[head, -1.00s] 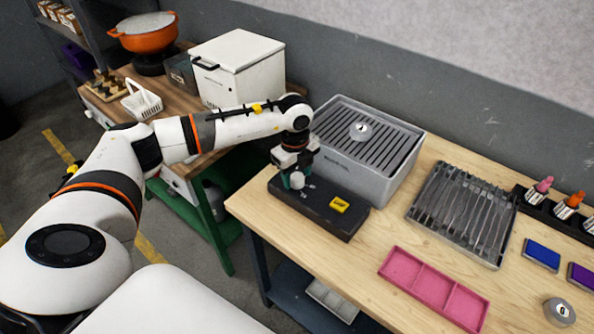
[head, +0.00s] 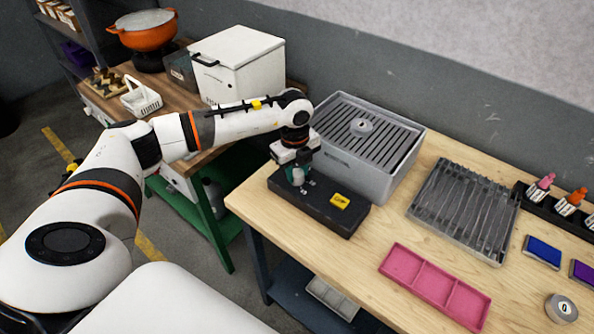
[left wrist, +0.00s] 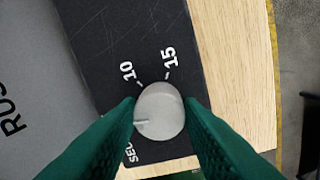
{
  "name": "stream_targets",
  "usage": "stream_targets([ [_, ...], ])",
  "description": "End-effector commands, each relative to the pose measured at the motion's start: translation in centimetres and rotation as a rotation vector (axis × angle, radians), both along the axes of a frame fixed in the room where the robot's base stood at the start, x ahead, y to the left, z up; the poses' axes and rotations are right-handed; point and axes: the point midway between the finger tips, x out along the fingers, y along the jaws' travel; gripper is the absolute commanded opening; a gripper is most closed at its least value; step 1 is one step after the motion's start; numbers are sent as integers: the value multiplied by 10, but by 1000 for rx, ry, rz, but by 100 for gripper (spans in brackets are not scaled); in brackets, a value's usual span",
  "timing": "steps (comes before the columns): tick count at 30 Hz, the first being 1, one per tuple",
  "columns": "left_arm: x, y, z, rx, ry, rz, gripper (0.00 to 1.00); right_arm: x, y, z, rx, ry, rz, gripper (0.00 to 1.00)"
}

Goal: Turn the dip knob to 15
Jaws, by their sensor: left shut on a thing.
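The dip knob (left wrist: 160,108) is a round, light grey knob on a black control box (head: 318,207), which shows in the head view on the wooden bench. In the left wrist view my left gripper (left wrist: 162,112) has its green fingers shut on the knob, one on each side. A short pale line on the knob points to the left and slightly down, away from the printed 15 (left wrist: 168,58) and below the printed 10 (left wrist: 127,71). Both numbers lie above the knob in that view. Lettering at lower left is partly hidden by a finger. My right gripper is out of view.
A pink divided tray (head: 437,285) and a grey ribbed tray (head: 465,211) lie to the right. Bare wood shows in front of the box.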

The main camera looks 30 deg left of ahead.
Motion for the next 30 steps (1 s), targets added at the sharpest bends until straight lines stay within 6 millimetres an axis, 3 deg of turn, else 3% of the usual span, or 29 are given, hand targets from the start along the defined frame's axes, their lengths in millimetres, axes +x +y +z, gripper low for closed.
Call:
stream_targets([
  [30, 2, 1, -2, 0, -5, -929, 10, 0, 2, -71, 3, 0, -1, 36],
])
